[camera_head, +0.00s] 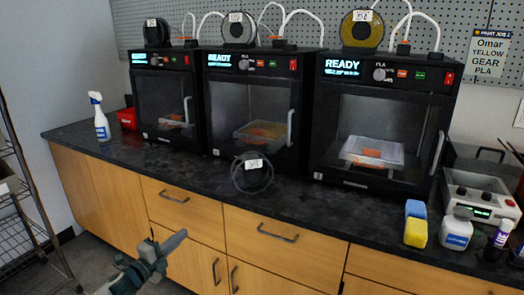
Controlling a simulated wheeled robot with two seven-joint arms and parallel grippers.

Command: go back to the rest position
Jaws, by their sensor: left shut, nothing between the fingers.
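My left gripper (174,240) is at the lower left, in front of the wooden cabinet drawers and below the counter edge. Its fingers are together and hold nothing. It points up and to the right, apart from the counter. My right gripper is not in view.
The dark counter (190,174) carries three black printers, the right one (385,115) largest. A black filament coil (252,174) lies near the front edge. A spray bottle (101,120) stands left. Sponges (415,225) and a white bottle (457,232) stand right. A wire rack (25,200) is far left.

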